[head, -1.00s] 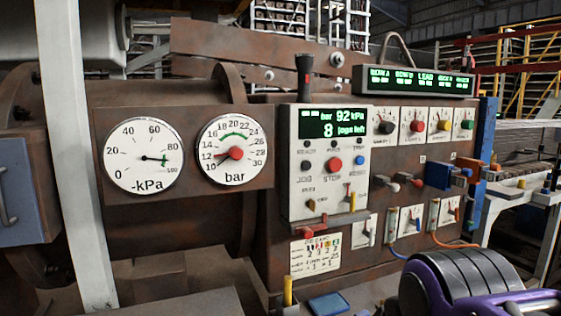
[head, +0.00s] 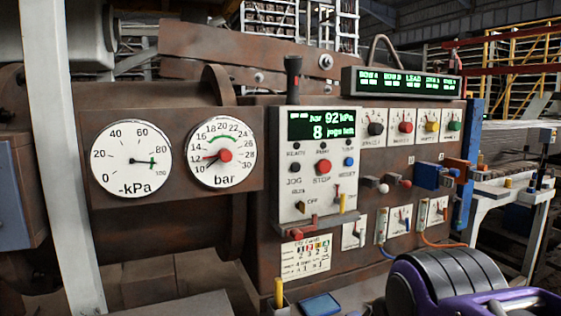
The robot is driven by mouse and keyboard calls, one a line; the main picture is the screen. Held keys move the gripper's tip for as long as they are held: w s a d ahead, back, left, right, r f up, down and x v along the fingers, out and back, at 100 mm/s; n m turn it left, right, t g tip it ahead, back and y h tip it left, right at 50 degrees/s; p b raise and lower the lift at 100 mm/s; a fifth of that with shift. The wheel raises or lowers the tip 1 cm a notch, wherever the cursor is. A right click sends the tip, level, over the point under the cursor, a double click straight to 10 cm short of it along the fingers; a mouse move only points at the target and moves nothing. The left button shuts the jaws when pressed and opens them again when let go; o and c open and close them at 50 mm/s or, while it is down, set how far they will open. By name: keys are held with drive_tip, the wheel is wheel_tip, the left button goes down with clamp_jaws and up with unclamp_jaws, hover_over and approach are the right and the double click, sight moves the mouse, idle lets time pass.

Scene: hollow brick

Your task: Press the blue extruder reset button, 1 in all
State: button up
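The blue extruder reset button (head: 349,161) is a small round button on the white control panel (head: 290,205). Nothing covers the blue button. No gripper fingers show in the head view, so I cannot see how my gripper stands.
Above the buttons a green display (head: 321,125) reads 92 kPa and 8 jogs left. A black-topped handle (head: 293,66) rises above the panel. A purple and black body fills the lower right.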

clamp_jaws()
idle(1.5)
